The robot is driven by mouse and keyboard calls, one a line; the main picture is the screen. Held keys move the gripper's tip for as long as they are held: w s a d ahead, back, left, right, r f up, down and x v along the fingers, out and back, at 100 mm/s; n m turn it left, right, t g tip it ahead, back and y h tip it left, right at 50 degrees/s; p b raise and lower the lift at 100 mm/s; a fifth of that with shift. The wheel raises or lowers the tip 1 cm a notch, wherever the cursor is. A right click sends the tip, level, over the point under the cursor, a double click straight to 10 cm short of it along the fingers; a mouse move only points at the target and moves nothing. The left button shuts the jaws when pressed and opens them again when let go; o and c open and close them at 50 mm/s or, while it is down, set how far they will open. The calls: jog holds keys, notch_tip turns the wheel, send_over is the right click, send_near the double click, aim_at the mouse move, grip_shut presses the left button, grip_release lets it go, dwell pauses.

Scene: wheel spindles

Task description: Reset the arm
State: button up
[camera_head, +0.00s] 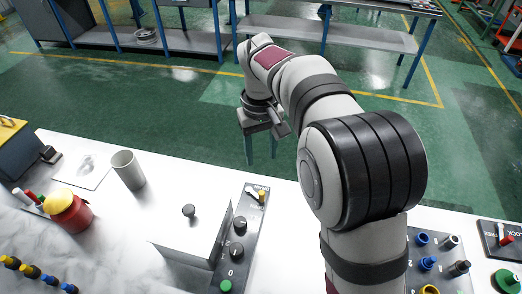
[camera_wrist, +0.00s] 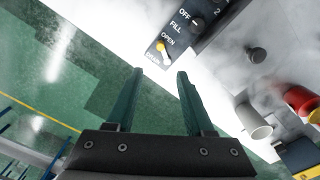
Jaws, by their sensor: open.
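My gripper (camera_wrist: 157,100) is open and empty, its two fingers apart in the wrist view. In the head view my arm reaches out over the far edge of the white table, and the gripper (camera_head: 262,150) hangs beyond that edge above the green floor. In the wrist view the fingertips point toward the end of a dark control panel (camera_wrist: 190,30) marked OFF, FILL and OPEN. Nothing is held between the fingers.
The white table (camera_head: 140,215) carries the control panel (camera_head: 238,245), a grey cup (camera_head: 128,170), a red pot with a yellow lid (camera_head: 68,212) and a box with a black knob (camera_head: 185,238). Blue and grey knobs stand at right. Blue-framed benches (camera_head: 330,32) stand across the floor.

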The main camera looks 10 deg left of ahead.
dwell(0.3)
jog(key=s+d+r+m, duration=0.4)
jog(key=s+d, duration=0.3)
jog(key=d, duration=0.2)
jog(key=s+d+f+m+y, duration=0.1)
jog(key=s+d+m, duration=0.3)
jog(key=s, duration=0.6)
jog(key=s+d+f+m+y, duration=0.1)
jog(key=s+d+f+m, duration=0.2)
jog(key=s, duration=0.7)
jog(key=shift+d+m, duration=0.7)
jog(key=shift+f, duration=0.1)
